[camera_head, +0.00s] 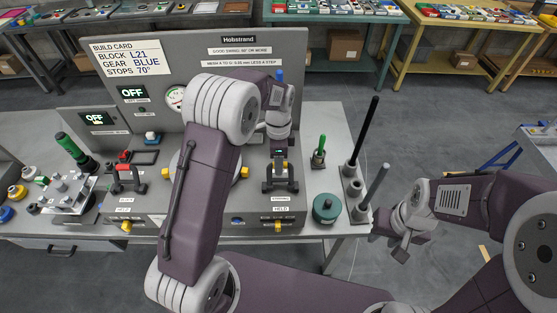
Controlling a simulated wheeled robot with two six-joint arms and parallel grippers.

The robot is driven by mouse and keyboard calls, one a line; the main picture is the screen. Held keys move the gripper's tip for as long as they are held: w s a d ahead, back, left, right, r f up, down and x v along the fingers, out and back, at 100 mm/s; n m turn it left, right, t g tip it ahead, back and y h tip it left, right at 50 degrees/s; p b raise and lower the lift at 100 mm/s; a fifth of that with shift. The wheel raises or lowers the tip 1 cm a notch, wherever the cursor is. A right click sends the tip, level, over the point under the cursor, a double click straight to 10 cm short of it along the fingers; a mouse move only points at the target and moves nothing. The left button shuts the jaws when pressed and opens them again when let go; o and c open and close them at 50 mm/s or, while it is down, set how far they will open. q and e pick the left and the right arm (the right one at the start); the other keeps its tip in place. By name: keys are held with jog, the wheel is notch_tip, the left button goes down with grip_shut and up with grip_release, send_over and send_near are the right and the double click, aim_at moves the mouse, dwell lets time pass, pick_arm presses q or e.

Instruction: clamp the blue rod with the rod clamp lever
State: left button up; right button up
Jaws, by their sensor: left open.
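A blue tip (280,75), seemingly the top of the blue rod, shows behind my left wrist; the rest of it is hidden. A dark lever bracket (282,186) stands on the front right of the grey fixture, above a label reading HELD. My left gripper (279,156) points down at this bracket, open; I cannot tell whether its fingers touch the lever. A second lever with a red handle (125,173) stands on the fixture's left, also above a HELD label. My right gripper (400,252) hangs right of the bench, away from the fixture; its finger gap is unclear.
A black rod (364,135) and a grey rod (376,184) stand upright in holders at the bench's right edge. A green-topped part (319,150) and a green round part (326,208) stand beside the fixture. A pegged plate (68,193) with a green-handled tool is at left.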

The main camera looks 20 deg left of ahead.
pick_arm(q)
grip_shut()
jog(key=shift+w, duration=0.1)
dwell(1.2)
